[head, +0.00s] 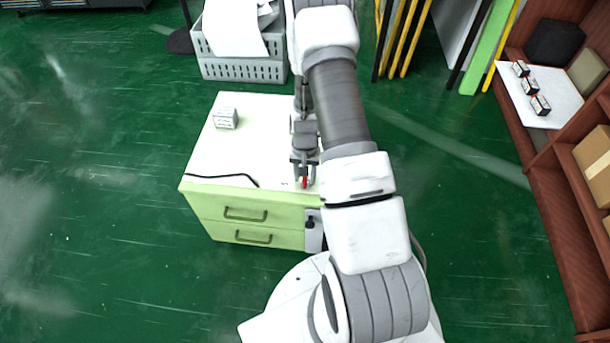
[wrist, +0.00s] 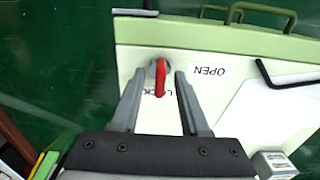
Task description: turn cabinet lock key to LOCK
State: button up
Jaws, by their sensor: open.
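The cabinet (head: 245,205) is pale green with a white top and two drawers. In the wrist view, a red key (wrist: 161,82) sits in a round grey lock (wrist: 153,67) on the cabinet top. The key's handle points down the picture, over the partly covered LOCK label (wrist: 169,92). The OPEN label (wrist: 208,71) lies to the right of it, upside down. My gripper (wrist: 159,73) is open, with one finger on each side of the key and a gap visible on both sides. In the head view my gripper (head: 303,176) is over the cabinet's front right, with a bit of red showing.
A black bent rod (head: 225,177) lies on the cabinet top left of my gripper. A small white box (head: 226,118) stands farther back. A grey crate (head: 240,70) is behind the cabinet. Wooden shelves (head: 555,210) stand at the right. The green floor at the left is clear.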

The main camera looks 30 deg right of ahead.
notch_tip(320, 180, up, 17)
jog(key=p, duration=0.5)
jog(key=shift+r, duration=0.1)
jog(key=s+a+r+n+t, duration=0.15)
jog(key=a+r, duration=0.25)
jog(key=r, duration=0.6)
jog(key=s+a+r+n+t, duration=0.1)
jog(key=s+a+r+n, duration=0.15)
jog(key=r, duration=0.85)
jog(key=s+a+r+n+t+p, duration=0.1)
jog(key=s+a+r+n+t, duration=0.35)
jog(key=s+r, duration=0.9)
notch_tip(320, 180, up, 15)
jog(key=s+a+m+g+p, duration=0.1)
jog(key=p, duration=1.5)
jog(key=shift+a, duration=0.3)
jog(key=shift+f+m, duration=0.1)
jog(key=shift+m, duration=0.15)
